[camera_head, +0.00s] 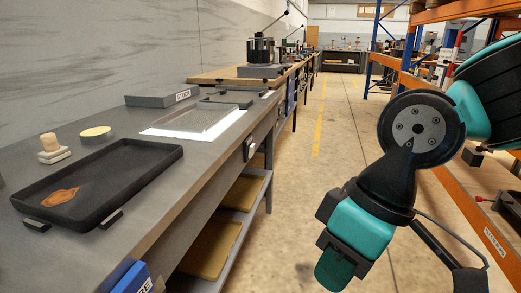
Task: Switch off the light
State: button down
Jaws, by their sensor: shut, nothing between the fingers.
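A small dark box with a pale face (250,149), which looks like a switch, is fixed to the front edge of the grey bench (205,160). Its setting is too small to tell. A bright white flat panel (160,132) lies on the bench under a shallow grey tray (205,118); I cannot tell whether the panel is lit. My teal and black arm fills the right side, over the aisle and apart from the bench. My gripper's fingers cannot be made out in this view.
A box labelled STOCK (163,98) stands behind. Orange racking (490,215) is right; the aisle floor (305,180) is clear.

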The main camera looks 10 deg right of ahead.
aim_at(252, 148)
jog(key=z, duration=0.5)
jog(key=i, duration=1.2)
jog(key=u, duration=0.2)
